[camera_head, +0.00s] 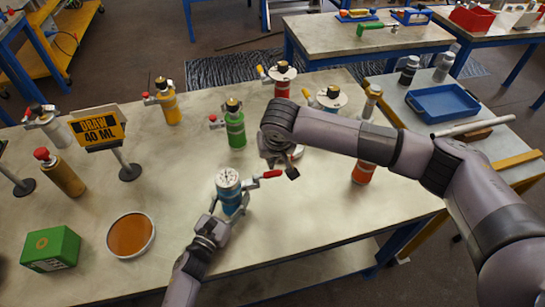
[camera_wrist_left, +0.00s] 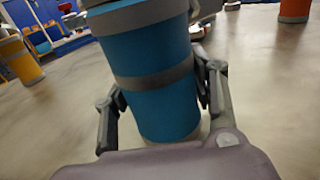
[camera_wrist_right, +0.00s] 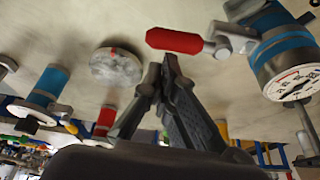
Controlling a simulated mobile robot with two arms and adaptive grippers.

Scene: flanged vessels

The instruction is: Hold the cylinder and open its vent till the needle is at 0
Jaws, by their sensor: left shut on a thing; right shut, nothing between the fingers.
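The blue cylinder (camera_head: 233,204) stands on the near part of the table with a white dial gauge (camera_head: 228,179) on top. Its vent has a red lever (camera_head: 271,174) pointing right. My left gripper (camera_wrist_left: 165,105) is shut around the blue body, one finger on each side. My right gripper (camera_head: 284,168) is shut and empty, just right of the red lever. In the right wrist view its closed fingertips (camera_wrist_right: 164,72) are apart from the red lever (camera_wrist_right: 174,40); the gauge (camera_wrist_right: 296,82) is at the right. The needle's reading is too small to tell.
Green (camera_head: 236,130), yellow (camera_head: 168,106) and red (camera_head: 282,84) cylinders stand farther back. A sign reading "DRAW 40 ML" (camera_head: 97,130), an orange dish (camera_head: 130,235) and a green box (camera_head: 50,249) are at left. A blue tray (camera_head: 442,103) is on the right-hand table.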

